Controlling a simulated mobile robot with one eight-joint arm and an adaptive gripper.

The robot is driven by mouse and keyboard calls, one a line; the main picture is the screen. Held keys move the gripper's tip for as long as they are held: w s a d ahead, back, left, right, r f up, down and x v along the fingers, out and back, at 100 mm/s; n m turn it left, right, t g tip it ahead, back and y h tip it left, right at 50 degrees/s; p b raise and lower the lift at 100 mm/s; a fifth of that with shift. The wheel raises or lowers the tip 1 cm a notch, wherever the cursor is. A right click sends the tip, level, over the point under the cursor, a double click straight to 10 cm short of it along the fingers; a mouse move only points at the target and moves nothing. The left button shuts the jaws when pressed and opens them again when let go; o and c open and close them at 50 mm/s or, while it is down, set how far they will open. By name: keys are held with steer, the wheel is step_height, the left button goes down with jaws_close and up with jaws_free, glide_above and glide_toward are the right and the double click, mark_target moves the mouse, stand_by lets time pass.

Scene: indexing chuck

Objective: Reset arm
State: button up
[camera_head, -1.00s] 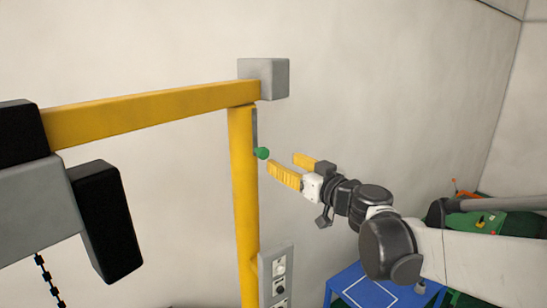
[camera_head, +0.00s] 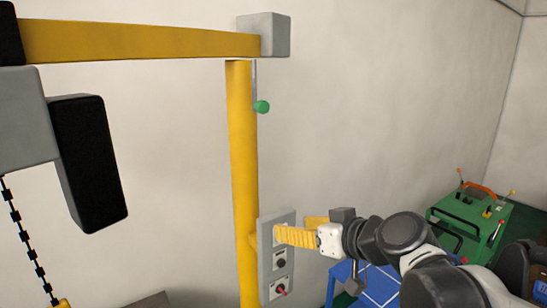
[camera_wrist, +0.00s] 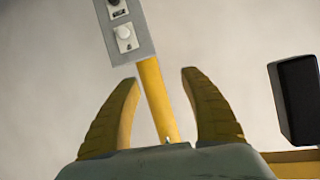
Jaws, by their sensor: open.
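My gripper (camera_head: 298,228) has two yellow fingers. In the head view it is low on the right side of the yellow post (camera_head: 243,170), in front of the grey control panel (camera_head: 278,262) as seen from there. In the wrist view the fingers (camera_wrist: 158,95) are spread apart with nothing between them; the post (camera_wrist: 157,97) and panel (camera_wrist: 124,30) show beyond. A green-knobbed lever (camera_head: 262,106) hangs beside the top of the post, above my gripper and apart from it.
A yellow beam (camera_head: 135,42) runs left from a grey block (camera_head: 264,34) atop the post. A grey and black hoist body (camera_head: 88,160) with a chain (camera_head: 25,235) hangs left. A blue table (camera_head: 367,282) and green machine (camera_head: 475,222) stand right. The wall behind is bare.

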steer(key=s+d+f+m+g+h+b, duration=0.1)
steer(key=s+d+f+b, duration=0.3)
steer(key=f, duration=0.7)
steer(key=s+d+f+m+g+h+b, duration=0.1)
steer(key=s+d+f+m+h+b, duration=0.2)
steer(key=s+f+b, duration=0.4)
steer(key=s+d+f+m+g+h+b, duration=0.1)
steer(key=s+d+f+h+b, duration=0.2)
steer(key=f, duration=1.2)
steer(key=s+d+b, duration=0.3)
steer(key=d+b, duration=0.1)
steer(key=shift+f+m+g+h, duration=0.25)
steer(key=shift+m+g+h, duration=0.05)
steer(key=shift+m+h, duration=0.1)
steer(key=shift+w, duration=0.1)
